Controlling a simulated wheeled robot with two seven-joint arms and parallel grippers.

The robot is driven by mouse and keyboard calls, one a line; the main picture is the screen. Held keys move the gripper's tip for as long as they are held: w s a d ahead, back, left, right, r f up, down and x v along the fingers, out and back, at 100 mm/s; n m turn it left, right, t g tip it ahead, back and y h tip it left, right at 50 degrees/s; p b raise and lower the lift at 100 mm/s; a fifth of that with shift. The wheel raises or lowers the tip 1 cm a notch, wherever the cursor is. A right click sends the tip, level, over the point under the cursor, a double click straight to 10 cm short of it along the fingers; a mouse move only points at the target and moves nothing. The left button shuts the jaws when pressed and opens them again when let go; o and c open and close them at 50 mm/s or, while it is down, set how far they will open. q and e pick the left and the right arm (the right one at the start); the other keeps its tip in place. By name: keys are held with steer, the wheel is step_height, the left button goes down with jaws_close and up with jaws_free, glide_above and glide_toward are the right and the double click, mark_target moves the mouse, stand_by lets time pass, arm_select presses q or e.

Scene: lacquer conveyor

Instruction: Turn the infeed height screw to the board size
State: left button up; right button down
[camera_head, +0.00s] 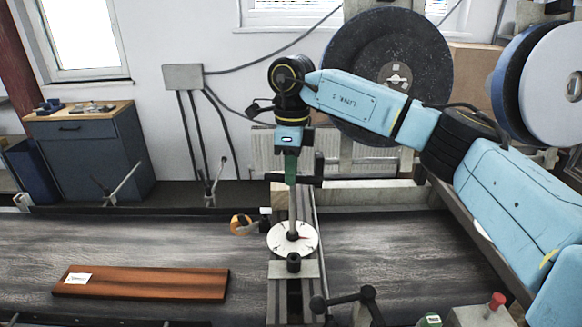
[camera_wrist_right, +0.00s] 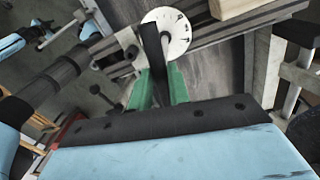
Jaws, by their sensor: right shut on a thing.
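My right gripper (camera_head: 291,178), with green fingers, points down over the dial and is shut on the top of the screw, at a black bar-like handle (camera_wrist_right: 152,48). The dial also shows in the right wrist view (camera_wrist_right: 178,28); its marks are too small to read. A reddish-brown board (camera_head: 140,284) with a white label lies on the belt at the left. I see no left gripper in the head view.
The conveyor belt (camera_head: 370,240) runs across the view, with bare belt between board and bracket. An orange roll (camera_head: 240,225) sits just left of the dial. A black jointed lever (camera_head: 345,299) and a red knob (camera_head: 497,299) stand in front at right.

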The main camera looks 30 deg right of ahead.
steer(key=m, duration=0.5)
steer(key=shift+d+r+m, duration=0.1)
steer(key=shift+d+m, duration=0.05)
steer(key=shift+m, duration=0.15)
stand_by(0.4)
steer(key=c, duration=1.3)
jaws_free()
steer(key=r, duration=1.3)
steer(key=shift+w+d+r, duration=0.15)
steer(key=shift+w+d, duration=0.05)
steer(key=shift+d, duration=0.15)
